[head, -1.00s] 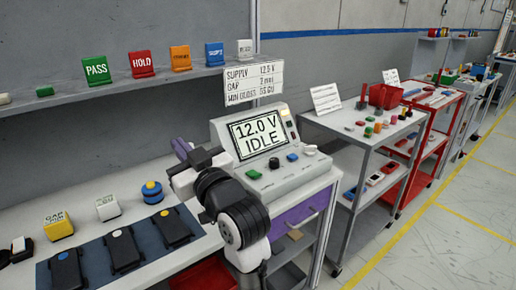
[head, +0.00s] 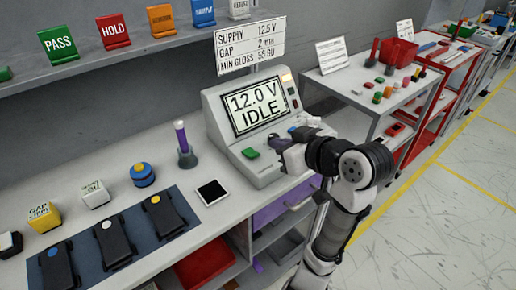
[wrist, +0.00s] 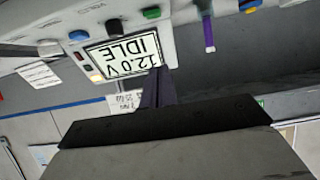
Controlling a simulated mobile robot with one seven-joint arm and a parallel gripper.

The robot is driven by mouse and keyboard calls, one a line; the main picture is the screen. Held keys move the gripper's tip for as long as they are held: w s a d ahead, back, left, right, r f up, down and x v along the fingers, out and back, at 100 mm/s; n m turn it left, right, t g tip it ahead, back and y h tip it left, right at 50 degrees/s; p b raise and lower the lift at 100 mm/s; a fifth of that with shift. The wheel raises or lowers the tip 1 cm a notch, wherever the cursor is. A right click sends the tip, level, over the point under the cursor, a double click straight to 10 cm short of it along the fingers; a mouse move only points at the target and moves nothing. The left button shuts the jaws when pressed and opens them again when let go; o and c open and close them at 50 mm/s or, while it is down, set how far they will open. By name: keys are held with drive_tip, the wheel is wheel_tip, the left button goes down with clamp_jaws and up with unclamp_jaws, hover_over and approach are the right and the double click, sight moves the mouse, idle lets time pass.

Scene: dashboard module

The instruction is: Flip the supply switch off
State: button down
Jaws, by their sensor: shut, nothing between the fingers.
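The grey console (head: 215,110) stands on the bench, its screen (head: 257,107) reading 12.0 V IDLE. Small controls (head: 290,88) sit in a column at the screen's right edge; I cannot tell clearly which is the supply switch. In the wrist view the console is upside down, with that column (wrist: 88,67) left of the screen. The shut fingers (wrist: 158,88) show over the screen's edge in the wrist view. Contact cannot be told.
A sign (head: 250,45) above the console reads supply 12.5 V. Dark modules lie on a blue mat (head: 82,250). A grey cart (head: 345,95) stands at the right.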

drive_tip(key=shift+w+a, duration=0.1)
drive_tip(key=p, duration=0.2)
hover_over(259, 163)
drive_tip(key=f, duration=0.3)
drive_tip(key=shift+w+a+f, duration=0.1)
drive_tip(key=shift+a+f, duration=0.1)
drive_tip(key=shift+f, duration=0.15)
wheel_tip(259, 163, down, 3)
drive_tip(key=shift+w+p, duration=0.15)
drive_tip(key=shift+p, duration=0.25)
drive_tip(key=shift+f, duration=0.75)
drive_tip(key=f+b, duration=0.1)
drive_tip(key=b, duration=0.1)
drive_tip(key=f+b, duration=0.1)
drive_tip(key=b, duration=0.1)
drive_tip(key=shift+s+d+t+y, duration=0.15)
drive_tip(key=shift+s+t+y, duration=0.1)
drive_tip(key=shift+t+y, duration=0.15)
drive_tip(key=shift+r+p, duration=0.5)
drive_tip(key=shift+p, duration=0.05)
drive_tip(key=shift+r, duration=0.1)
